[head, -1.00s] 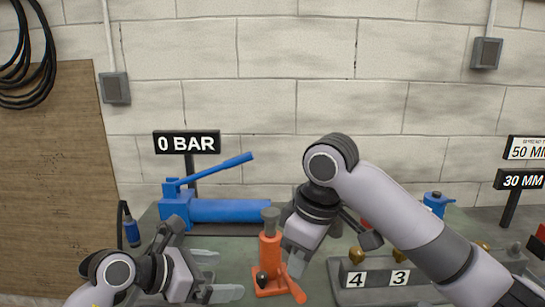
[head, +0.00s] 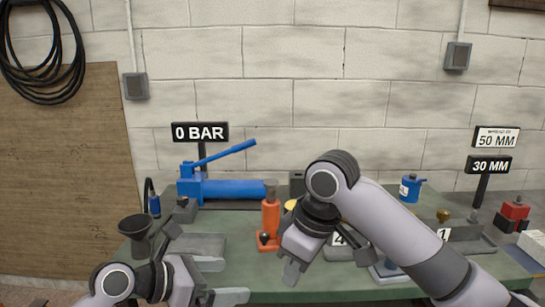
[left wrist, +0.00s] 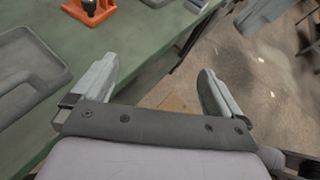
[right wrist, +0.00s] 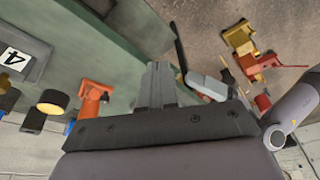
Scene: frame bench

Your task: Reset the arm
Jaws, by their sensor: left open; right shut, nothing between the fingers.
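My left gripper (head: 224,280) is open and empty, at the bench's front edge in the head view. In the left wrist view its two fingers (left wrist: 160,88) stand wide apart, over the bench edge and the floor. My right gripper (head: 291,273) points down, just right of and nearer than the orange bottle jack (head: 271,222). In the right wrist view its fingers (right wrist: 160,84) are together with nothing between them. The jack stands upright on the green bench (head: 232,262), apart from both grippers. My right forearm hides part of the numbered block (head: 345,252).
A blue hand pump (head: 235,189) lies at the back left below the 0 BAR sign (head: 200,132). A dark funnel (head: 135,230) and a grey tray (head: 205,243) are at left. A blue can (head: 411,188) and red item (head: 514,214) are at right.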

